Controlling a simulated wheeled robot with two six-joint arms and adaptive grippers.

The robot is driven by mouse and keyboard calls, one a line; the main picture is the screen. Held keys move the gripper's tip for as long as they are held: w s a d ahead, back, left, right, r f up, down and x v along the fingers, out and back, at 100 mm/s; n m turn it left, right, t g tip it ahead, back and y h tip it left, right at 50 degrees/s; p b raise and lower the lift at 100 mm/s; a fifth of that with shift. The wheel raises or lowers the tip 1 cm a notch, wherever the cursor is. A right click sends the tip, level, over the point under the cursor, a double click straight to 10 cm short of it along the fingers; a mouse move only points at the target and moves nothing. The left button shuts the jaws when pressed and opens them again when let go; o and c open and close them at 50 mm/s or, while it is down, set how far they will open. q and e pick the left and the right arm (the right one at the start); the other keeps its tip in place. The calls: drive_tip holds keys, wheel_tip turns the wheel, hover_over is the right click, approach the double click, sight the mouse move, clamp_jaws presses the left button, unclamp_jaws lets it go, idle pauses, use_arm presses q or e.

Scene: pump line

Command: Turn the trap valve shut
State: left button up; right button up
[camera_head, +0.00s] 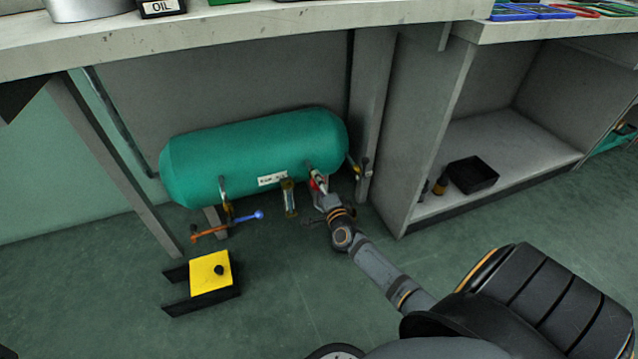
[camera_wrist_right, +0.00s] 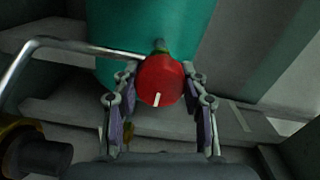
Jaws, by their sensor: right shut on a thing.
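A green tank (camera_head: 255,155) lies on its side under the bench, with a white label on its front. A round red valve knob (camera_wrist_right: 160,80) with a short white mark stands out from the tank's lower side. In the wrist view the mark is near upright, leaning slightly. My right gripper (camera_wrist_right: 161,95) has its fingers on both sides of the knob and is shut on it. In the head view the gripper (camera_head: 320,189) reaches the right part of the tank's front and hides most of the knob. My left gripper is not in view.
A lever with orange and blue ends (camera_head: 228,228) hangs below the tank's left. A gauge-like fitting (camera_head: 289,198) is left of my gripper. A yellow-topped black stand (camera_head: 211,272) is on the floor. A cabinet (camera_head: 425,130) with a black bin (camera_head: 473,173) stands right.

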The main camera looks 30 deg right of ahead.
drive_tip(key=o, duration=1.2)
drive_tip(key=shift+c, duration=0.2)
drive_tip(key=shift+s, duration=0.1)
drive_tip(key=v, duration=1.2)
drive_tip(key=shift+a, duration=0.1)
